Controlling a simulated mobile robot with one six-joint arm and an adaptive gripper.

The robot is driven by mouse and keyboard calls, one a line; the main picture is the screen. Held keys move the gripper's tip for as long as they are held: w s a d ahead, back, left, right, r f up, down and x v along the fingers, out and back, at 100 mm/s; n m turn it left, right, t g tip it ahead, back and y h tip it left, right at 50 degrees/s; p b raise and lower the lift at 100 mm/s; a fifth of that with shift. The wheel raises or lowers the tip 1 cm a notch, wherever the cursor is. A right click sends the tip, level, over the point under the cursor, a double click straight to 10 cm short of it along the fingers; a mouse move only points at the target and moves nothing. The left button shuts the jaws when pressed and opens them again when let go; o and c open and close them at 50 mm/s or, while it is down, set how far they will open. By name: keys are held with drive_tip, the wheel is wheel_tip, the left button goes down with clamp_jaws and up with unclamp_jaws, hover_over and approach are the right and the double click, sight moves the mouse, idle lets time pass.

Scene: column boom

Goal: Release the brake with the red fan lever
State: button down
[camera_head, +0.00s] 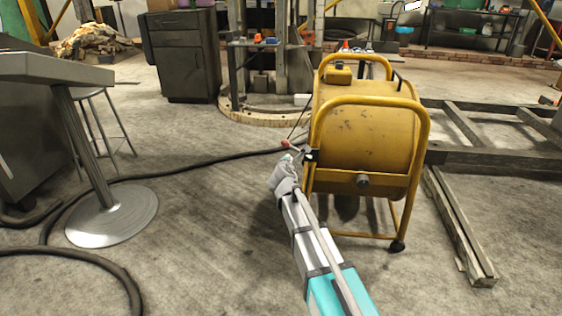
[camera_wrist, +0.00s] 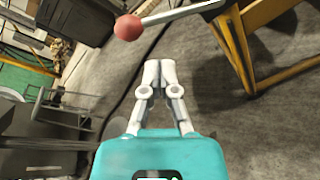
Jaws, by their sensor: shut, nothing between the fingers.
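The lever is a pale metal rod (camera_wrist: 185,14) with a red ball knob (camera_wrist: 128,27) at its free end. In the head view the red knob (camera_head: 285,143) sticks out to the left of the yellow machine (camera_head: 365,130), near the left side of its tube frame. My gripper (camera_wrist: 160,68) is shut and empty. In the wrist view its fingertips point up the picture, below the rod and to the right of the knob, with a visible gap. In the head view my gripper (camera_head: 288,163) is just below the knob. Whether it touches the lever is not clear there.
The yellow tube frame (camera_head: 420,150) stands close to the right of my arm. A round-based pedestal table (camera_head: 110,217) and a stool stand at the left. A black hose (camera_head: 190,166) crosses the floor. Wooden beams (camera_head: 465,235) lie at the right. The floor left of my gripper is mostly clear.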

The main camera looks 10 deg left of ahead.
sight(297, 150)
drive_tip(key=a+n+b, duration=0.1)
drive_tip(key=a+f+n+y, duration=0.1)
drive_tip(key=a, duration=0.1)
drive_tip(key=w+a+f+n+b, duration=0.1)
drive_tip(key=shift+a+f+t+y+b, duration=0.15)
drive_tip(key=shift+f+t+y+b, duration=0.15)
drive_tip(key=shift+t+y, duration=0.1)
drive_tip(key=w+f+b, duration=0.2)
drive_tip(key=w, duration=0.8)
drive_tip(key=shift+s+d+r+p, duration=0.3)
drive_tip(key=shift+s+r+p, duration=0.25)
drive_tip(key=shift+r+p, duration=0.35)
drive_tip(key=shift+s+d+r+p, duration=0.25)
drive_tip(key=shift+s+r+p, duration=0.25)
drive_tip(key=shift+r+p, duration=0.35)
drive_tip(key=shift+a, duration=0.1)
